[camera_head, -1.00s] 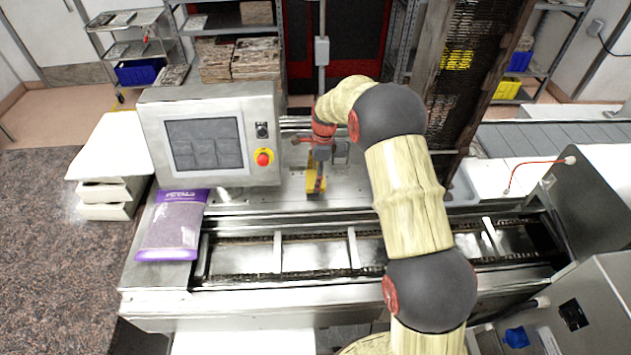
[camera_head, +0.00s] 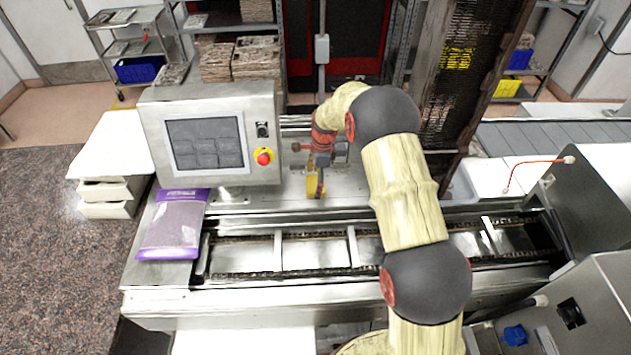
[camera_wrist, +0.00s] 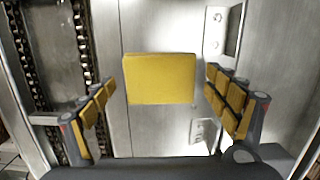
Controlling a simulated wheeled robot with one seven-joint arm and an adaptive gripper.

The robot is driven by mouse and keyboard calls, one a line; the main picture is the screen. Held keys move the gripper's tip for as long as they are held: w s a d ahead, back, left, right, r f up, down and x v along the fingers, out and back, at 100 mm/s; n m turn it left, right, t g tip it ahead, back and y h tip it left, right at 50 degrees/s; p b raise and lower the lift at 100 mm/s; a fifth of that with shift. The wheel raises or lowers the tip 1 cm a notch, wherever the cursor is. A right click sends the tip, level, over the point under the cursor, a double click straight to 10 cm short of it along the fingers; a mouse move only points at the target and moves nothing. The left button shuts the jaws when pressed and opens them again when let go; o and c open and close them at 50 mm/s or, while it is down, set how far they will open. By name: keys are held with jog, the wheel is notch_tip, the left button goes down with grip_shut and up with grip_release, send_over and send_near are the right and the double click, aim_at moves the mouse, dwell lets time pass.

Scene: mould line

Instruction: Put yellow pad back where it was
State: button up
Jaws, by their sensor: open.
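The yellow pad (camera_wrist: 159,79) is a small rectangular block. In the wrist view it lies centred between the two fingers of my gripper (camera_wrist: 165,105), with a gap on each side. The fingers have yellow padded faces and stand apart. In the head view my gripper (camera_head: 316,186) is over the metal deck behind the conveyor, with the yellow pad (camera_head: 311,183) showing beside its fingers. The wrist hides part of that spot. I cannot tell whether the pad touches the deck.
A control panel (camera_head: 208,140) with a red button stands left of my gripper. A purple-edged bag (camera_head: 172,228) lies on the machine's left end. The chain conveyor (camera_head: 315,250) runs in front. A tall dark rack (camera_head: 465,75) stands behind at right. The deck around the pad is mostly clear.

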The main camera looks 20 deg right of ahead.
jog(key=s+r+n+t+b, duration=0.1)
jog(key=s+r+n, duration=0.15)
jog(key=r, duration=0.85)
jog(key=s+r+n+b, duration=0.15)
jog(key=s+r, duration=0.25)
jog(key=r, duration=0.7)
jog(key=s+r+n+t, duration=0.2)
jog(key=s+r+n, duration=0.4)
jog(key=s+r, duration=0.5)
jog(key=s+f+n+t+h, duration=0.1)
jog(key=s+n, duration=0.8)
jog(key=s, duration=1.4)
jog(key=shift+f+n+t+p, duration=0.4)
jog(key=shift+f+t, duration=0.25)
jog(key=shift+t, duration=0.05)
jog(key=shift+a, duration=0.1)
